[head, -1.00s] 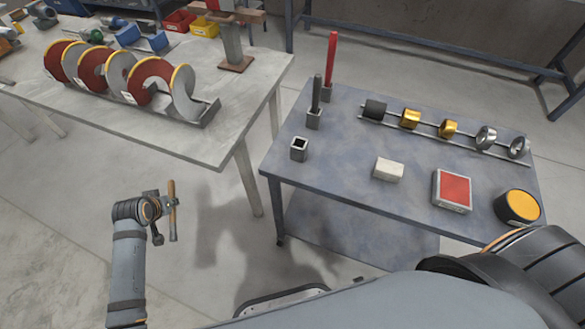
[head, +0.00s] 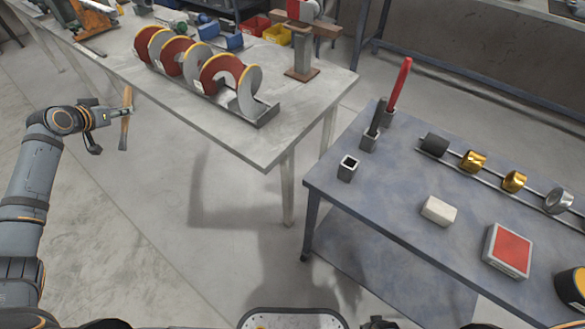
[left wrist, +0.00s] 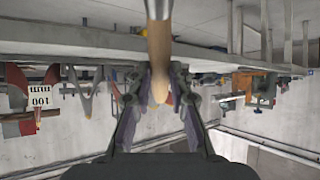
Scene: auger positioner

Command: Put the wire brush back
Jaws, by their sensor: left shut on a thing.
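My left gripper (head: 122,115) is shut on the wooden handle of a tool that I take to be the wire brush (head: 126,100). It is held upright over open floor, left of the blue table and in front of the grey one. In the left wrist view, the brush's tan handle (left wrist: 159,50) runs between the fingers, with a grey metal part at the top edge. Its bristles cannot be made out. An empty square holder (head: 347,169) stands on the blue table's near left corner. My right gripper is not in view.
The blue table (head: 400,215) carries two holders with a dark tool (head: 376,118) and a red tool (head: 399,85), a rail of rings, a pale block (head: 438,210) and a red-topped box (head: 508,251). The grey table (head: 180,112) holds a rack of discs (head: 230,85). Floor lies between the tables.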

